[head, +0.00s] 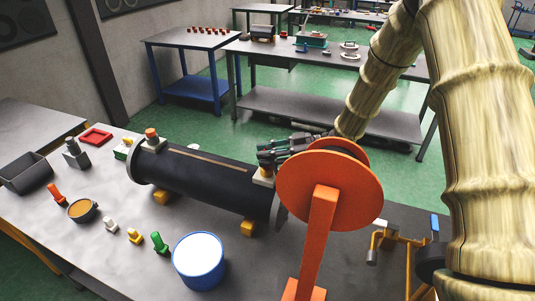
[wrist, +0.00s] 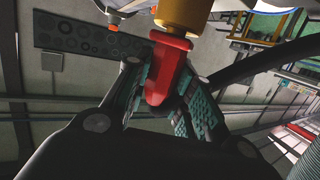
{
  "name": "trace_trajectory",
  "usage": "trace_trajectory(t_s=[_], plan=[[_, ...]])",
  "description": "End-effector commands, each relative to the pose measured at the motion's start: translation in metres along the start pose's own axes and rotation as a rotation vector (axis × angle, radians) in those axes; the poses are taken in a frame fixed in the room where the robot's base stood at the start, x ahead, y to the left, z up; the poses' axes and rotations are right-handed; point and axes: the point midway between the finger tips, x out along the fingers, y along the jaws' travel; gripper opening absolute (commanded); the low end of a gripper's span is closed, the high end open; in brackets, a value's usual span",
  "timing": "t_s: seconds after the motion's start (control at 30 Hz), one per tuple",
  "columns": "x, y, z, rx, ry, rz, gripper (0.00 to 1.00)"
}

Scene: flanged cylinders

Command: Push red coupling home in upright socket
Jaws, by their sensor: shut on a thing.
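The red coupling (wrist: 168,72) sits between my gripper's teal-padded fingers (wrist: 165,95) in the wrist view. My gripper is shut on it. The coupling's wider end meets a yellow-orange cylindrical socket (wrist: 182,12); I cannot tell how deep it sits. In the head view my gripper (head: 264,157) is just above the upright socket (head: 264,175) on the right end of the black flanged cylinder (head: 205,180). The held coupling is hidden there by the fingers. The orange reel (head: 318,190) covers part of my gripper and the cylinder's right end.
Another orange-topped fitting (head: 151,134) stands on the cylinder's left end. A red-orange piece (head: 56,192), a green piece (head: 158,242), a blue-and-white can (head: 199,262) and a grey bin (head: 25,173) stand on the workbench. The orange reel stands close to my gripper.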

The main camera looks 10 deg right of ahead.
Motion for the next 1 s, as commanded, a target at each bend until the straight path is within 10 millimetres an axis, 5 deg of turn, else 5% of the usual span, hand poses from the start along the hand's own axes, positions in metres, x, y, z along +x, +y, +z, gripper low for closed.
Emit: trace_trajectory(t_s=[0.43, 0.47, 0.6, 1.0], plan=[[0.0006, 0.0000, 0.0027, 0.000, 0.000, 0.000, 0.00], [0.0006, 0.0000, 0.0027, 0.000, 0.000, 0.000, 0.28], [0.0006, 0.0000, 0.0027, 0.000, 0.000, 0.000, 0.49], [-0.0015, 0.0000, 0.0027, 0.000, 0.000, 0.000, 0.49]])
